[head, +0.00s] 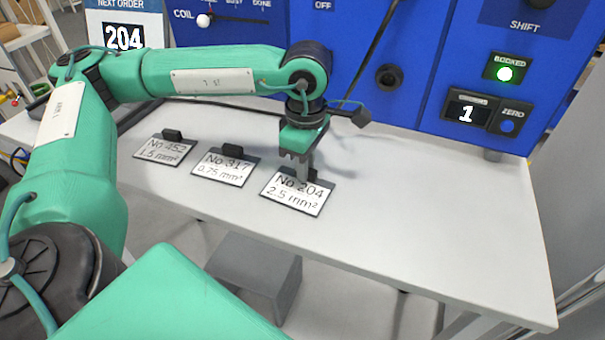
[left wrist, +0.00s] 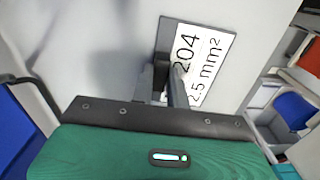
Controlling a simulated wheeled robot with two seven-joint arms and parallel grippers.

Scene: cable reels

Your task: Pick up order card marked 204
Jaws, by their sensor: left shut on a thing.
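The order card marked No 204, 2.5 mm² (head: 298,194) lies on the white table, the rightmost of three cards. It also shows in the left wrist view (left wrist: 207,65). My left gripper (head: 305,178) points down at the card's back edge and is shut on its dark raised tab, which the fingers partly hide. In the left wrist view the fingers (left wrist: 172,85) close around the tab. The card looks to be still at table level. My right gripper is not in view.
Cards No 317 (head: 225,167) and No 452 (head: 165,149) lie to the left on the table (head: 430,215). The table's right side is clear.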

